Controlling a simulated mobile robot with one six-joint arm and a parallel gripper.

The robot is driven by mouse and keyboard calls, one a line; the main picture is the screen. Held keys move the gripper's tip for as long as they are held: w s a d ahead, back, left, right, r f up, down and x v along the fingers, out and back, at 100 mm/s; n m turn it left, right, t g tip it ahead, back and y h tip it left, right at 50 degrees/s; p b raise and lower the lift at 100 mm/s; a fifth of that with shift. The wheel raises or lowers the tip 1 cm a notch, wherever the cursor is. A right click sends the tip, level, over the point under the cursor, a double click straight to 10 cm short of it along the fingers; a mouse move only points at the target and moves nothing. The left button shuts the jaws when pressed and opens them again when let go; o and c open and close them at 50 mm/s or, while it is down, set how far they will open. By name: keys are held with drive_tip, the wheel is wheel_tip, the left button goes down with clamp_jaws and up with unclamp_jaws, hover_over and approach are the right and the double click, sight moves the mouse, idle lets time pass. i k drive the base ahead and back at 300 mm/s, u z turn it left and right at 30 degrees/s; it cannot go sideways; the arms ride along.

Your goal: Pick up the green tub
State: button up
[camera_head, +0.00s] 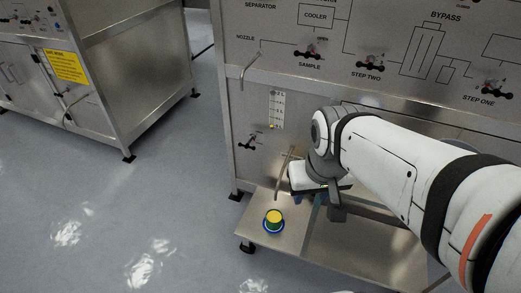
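A small round tub (274,217) with a yellow top and a green side is near the left end of the low metal shelf. A blue ring shows around its base. My gripper (314,202) is over the shelf, to the right of the tub and apart from it in the picture. It points down toward the shelf. My arm and wrist hide much of it, and its finger opening is not clear. Something small and bluish shows just under the gripper, too hidden to name.
The metal shelf (290,243) juts out below the steel panel (290,60) with its valves and labels. A nozzle pipe (249,68) and a slanted rod (284,172) stand out from the panel. Another steel cabinet (140,60) stands at left. The floor (150,220) between is clear.

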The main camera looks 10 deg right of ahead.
sight(274, 217)
drive_tip(key=u, duration=2.1)
drive_tip(key=k, duration=1.05)
drive_tip(key=z, duration=0.8)
drive_tip(key=i, duration=1)
